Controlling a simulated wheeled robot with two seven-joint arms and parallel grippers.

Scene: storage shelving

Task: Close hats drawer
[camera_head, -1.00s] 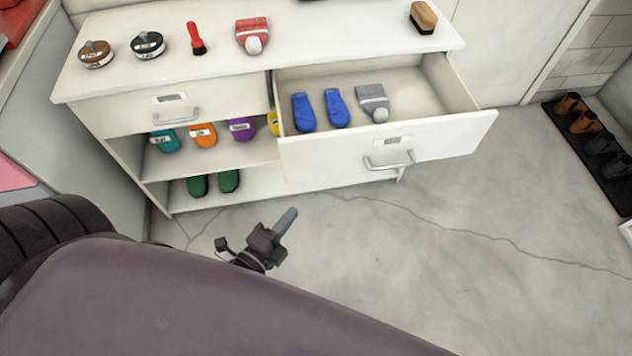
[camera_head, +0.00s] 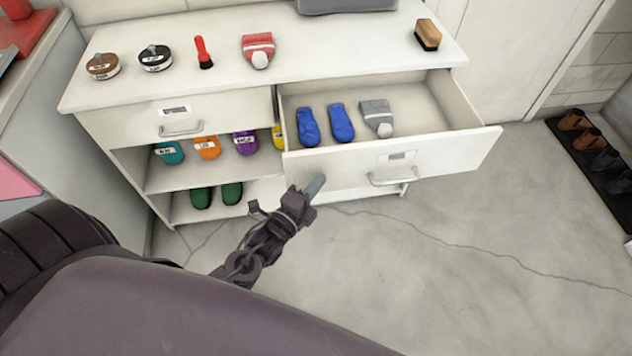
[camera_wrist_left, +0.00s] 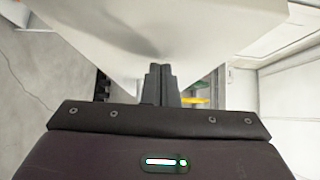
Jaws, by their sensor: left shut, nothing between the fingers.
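The open drawer (camera_head: 450,152) on the right of the white cabinet is pulled far out. It holds two blue items (camera_head: 325,124) and a grey hat (camera_head: 376,117). Its front has a metal handle (camera_head: 393,177) and a small label too small to read. My left gripper (camera_head: 316,183) is shut and empty, at the lower left part of the drawer front. In the left wrist view the shut fingers (camera_wrist_left: 161,80) point at the pale drawer front (camera_wrist_left: 150,30), very close to it; I cannot tell whether they touch. My right gripper is not in view.
The cabinet's left drawer (camera_head: 180,115) is shut. Open shelves below hold colored items. Shoes lie on a dark mat (camera_head: 590,145) at right. The floor in front is clear.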

